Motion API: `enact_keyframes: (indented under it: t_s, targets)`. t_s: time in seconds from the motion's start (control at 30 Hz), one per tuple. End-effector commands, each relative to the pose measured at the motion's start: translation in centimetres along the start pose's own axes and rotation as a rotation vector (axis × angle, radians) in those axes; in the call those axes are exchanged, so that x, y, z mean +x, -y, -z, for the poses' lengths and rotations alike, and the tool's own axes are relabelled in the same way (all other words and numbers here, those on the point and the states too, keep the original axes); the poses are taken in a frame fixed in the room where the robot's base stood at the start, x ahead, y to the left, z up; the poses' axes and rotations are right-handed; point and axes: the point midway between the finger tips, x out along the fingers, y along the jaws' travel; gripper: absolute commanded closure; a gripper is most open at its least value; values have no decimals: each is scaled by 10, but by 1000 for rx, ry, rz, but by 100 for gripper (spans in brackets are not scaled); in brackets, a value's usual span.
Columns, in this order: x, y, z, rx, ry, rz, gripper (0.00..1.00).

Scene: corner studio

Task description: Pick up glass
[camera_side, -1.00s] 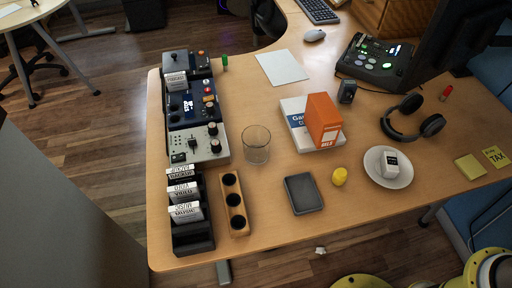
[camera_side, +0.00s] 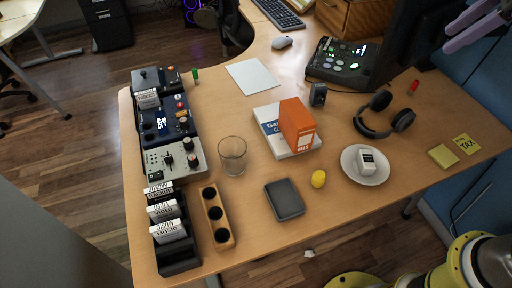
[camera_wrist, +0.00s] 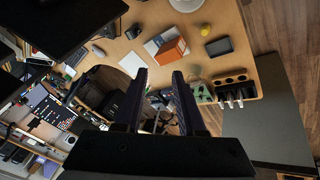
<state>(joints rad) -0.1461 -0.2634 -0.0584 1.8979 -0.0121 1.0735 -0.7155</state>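The glass (camera_side: 232,155) is a clear, empty tumbler. It stands upright on the desk in the side view, between the grey mixer panel and the white book. My gripper (camera_side: 474,32) shows at the top right of the side view, high above the desk and far from the glass. Its two fingers are apart. In the wrist view my gripper (camera_wrist: 160,74) has both dark fingers spread with nothing held between them.
An orange box (camera_side: 297,125) lies on the white book (camera_side: 270,122) right of the glass. A wooden block with holes (camera_side: 216,218) and a dark tray (camera_side: 284,199) are nearer the front. Headphones (camera_side: 382,118), a white plate (camera_side: 352,174) and a monitor (camera_side: 400,45) stand to the right.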

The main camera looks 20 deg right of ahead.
Motion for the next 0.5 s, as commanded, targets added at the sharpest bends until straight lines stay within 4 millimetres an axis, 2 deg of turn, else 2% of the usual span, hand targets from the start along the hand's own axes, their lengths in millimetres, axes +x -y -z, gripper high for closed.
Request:
enact_keyframes:
  t_s: [0.03, 0.13, 0.27, 0.37, 0.5]
  targets:
    - [10, -6, 22, -65, 6, 22, 61]
    - [29, -14, 60, -187, 12, 56, 61]
    - [61, -16, 107, -334, 19, 102, 61]
    - [92, -9, 142, -440, 26, 141, 61]
    - [140, 13, 186, -576, 38, 196, 61]
